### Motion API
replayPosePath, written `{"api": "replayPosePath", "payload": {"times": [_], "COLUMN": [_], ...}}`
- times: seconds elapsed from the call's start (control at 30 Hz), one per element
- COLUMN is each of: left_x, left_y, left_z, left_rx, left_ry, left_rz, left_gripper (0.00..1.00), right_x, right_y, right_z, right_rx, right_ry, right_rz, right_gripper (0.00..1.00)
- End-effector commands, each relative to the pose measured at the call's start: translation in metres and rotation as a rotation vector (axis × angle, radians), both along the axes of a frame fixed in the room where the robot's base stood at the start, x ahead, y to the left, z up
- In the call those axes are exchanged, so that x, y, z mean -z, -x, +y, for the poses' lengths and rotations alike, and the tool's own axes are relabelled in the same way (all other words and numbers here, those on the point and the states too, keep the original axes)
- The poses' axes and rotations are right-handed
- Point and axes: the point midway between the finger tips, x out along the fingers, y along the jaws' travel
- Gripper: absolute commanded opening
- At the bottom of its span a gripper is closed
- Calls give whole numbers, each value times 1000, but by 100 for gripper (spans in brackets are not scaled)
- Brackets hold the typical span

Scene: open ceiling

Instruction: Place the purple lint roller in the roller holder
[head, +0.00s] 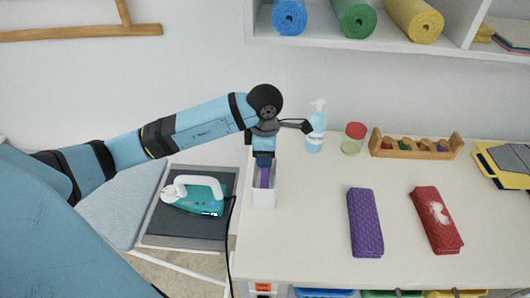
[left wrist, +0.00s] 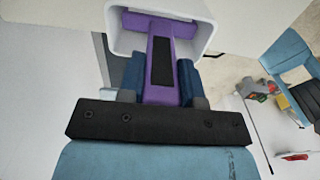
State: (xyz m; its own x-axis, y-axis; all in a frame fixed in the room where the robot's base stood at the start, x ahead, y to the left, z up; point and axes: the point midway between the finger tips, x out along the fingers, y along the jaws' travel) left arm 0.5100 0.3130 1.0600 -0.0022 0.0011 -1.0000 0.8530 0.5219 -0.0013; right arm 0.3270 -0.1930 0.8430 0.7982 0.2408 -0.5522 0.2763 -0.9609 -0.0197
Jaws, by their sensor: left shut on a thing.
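The purple lint roller (head: 264,179) is upright, held by my left gripper (head: 264,160), which points down at the left end of the white table. In the left wrist view, the gripper (left wrist: 158,85) is shut on the roller's purple handle (left wrist: 160,92), between its blue fingers. The roller holder (head: 264,198) is a white, open-topped box on the table. The roller's far end is inside the holder's opening, whose rim shows in the left wrist view (left wrist: 205,22). How deep it sits is hidden. My right gripper is not in view.
A teal iron (head: 195,194) rests on the ironing board to the left. A spray bottle (head: 316,130), a red-lidded jar (head: 353,140) and a wooden rack (head: 416,147) stand behind. Purple (head: 365,222) and red (head: 435,220) folded cloths lie right, with clear tabletop between.

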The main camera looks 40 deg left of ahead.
Motion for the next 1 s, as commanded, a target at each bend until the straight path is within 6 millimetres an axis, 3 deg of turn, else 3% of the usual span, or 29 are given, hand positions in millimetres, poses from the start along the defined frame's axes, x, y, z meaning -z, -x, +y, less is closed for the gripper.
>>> {"api": "replayPosePath", "payload": {"times": [0.33,0.37,0.47,0.87,1.0], "left_x": [5,3,3,-5,-30], "left_y": [-1,-1,0,-1,-2], "left_z": [0,0,0,0,0], "left_rx": [-1,-1,-1,0,0], "left_ry": [0,0,0,1,-1], "left_rz": [-2,-2,-2,-4,-9], "left_gripper": [8,36,57,57,57], "right_x": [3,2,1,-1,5], "right_y": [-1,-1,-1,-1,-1], "right_z": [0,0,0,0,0], "right_rx": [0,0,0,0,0], "right_ry": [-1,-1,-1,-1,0], "right_rz": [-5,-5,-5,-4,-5], "right_gripper": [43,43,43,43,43]}}
